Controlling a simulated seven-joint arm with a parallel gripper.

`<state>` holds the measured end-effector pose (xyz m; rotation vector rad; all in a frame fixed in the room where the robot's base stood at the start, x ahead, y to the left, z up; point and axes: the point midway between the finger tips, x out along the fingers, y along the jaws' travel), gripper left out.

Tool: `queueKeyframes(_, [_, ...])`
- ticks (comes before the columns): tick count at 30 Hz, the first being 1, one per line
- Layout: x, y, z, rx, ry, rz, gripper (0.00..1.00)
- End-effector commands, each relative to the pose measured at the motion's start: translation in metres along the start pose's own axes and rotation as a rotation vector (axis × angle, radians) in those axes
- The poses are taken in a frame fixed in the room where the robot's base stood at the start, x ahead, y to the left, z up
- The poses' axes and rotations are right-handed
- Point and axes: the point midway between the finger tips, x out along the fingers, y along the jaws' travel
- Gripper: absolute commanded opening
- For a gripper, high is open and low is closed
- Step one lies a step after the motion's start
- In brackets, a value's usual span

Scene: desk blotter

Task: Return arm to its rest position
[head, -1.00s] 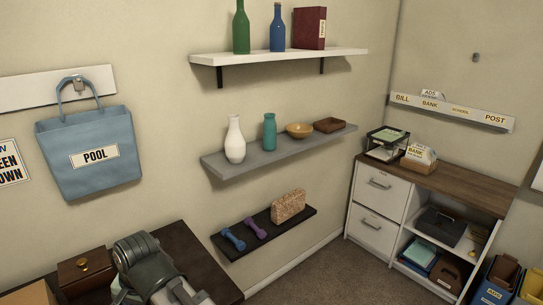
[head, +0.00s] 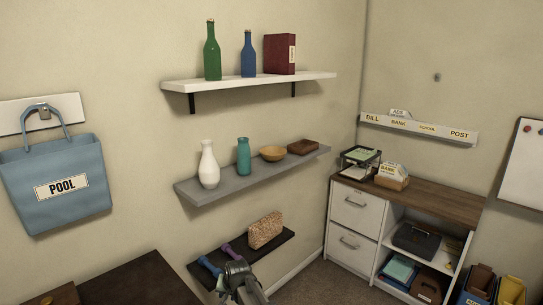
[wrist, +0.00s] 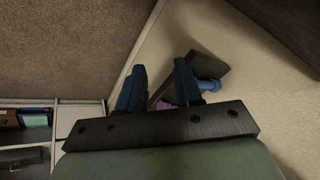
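My gripper (wrist: 159,72) shows in the wrist view with its two dark blue fingers apart and nothing held between them. Beyond the fingers are the end of the low dark shelf (wrist: 205,64), a blue dumbbell (wrist: 209,85) and a bit of the purple dumbbell, partly hidden by the fingers and palm. In the head view a grey part of my arm shows at the bottom, in front of the low shelf (head: 276,251). There the blue dumbbell (head: 209,267) and purple dumbbell (head: 228,251) lie left of a speckled tan block (head: 265,231).
A grey shelf (head: 190,192) and a white shelf (head: 310,82) hang above. A blue POOL bag (head: 62,210) hangs at left over a dark desk (head: 140,280). A white cabinet (head: 353,215) stands at right. Carpeted floor (head: 325,285) is clear between.

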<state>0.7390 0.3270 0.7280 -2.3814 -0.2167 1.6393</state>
Motion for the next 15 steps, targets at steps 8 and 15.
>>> queueKeyframes(8, [0.037,0.127,0.065,0.053,-0.124,0.08,0.34])
queueKeyframes(15, [0.057,0.216,0.137,0.087,-0.243,0.136,0.34])
